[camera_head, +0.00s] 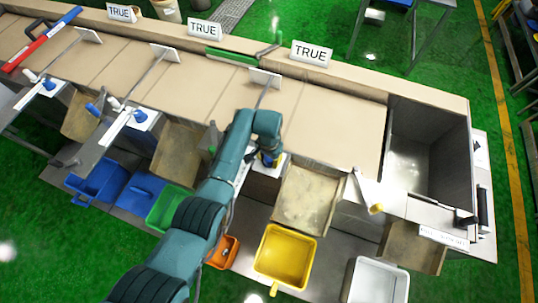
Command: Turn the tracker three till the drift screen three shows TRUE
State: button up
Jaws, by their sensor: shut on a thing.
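Three white signs reading TRUE stand along the back ledge: left (121,13), middle (205,29) and right (311,53). The right one appears to be drift screen three. Blue knobs sit on white-topped blocks at the front edge, at the left (48,84) and in the middle (140,115). My gripper (269,157) is at the third block (262,172), shut on what appears to be the third blue knob, tracker three. My arm hides most of this knob and the fingertips.
A yellow bin (284,256), a white bin (379,281), an orange bin (222,252), a green bin (167,206) and blue bins (97,180) stand below the chutes. A yellow-tipped handle (375,208) is right of my gripper. The beige counter (335,120) behind is largely clear.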

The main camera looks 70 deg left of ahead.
jog(key=shift+s+d+f, duration=0.1)
jog(key=shift+f, duration=0.1)
dwell(0.3)
jog(key=o, duration=1.2)
jog(key=shift+r, duration=0.15)
notch_tip(320, 180, up, 12)
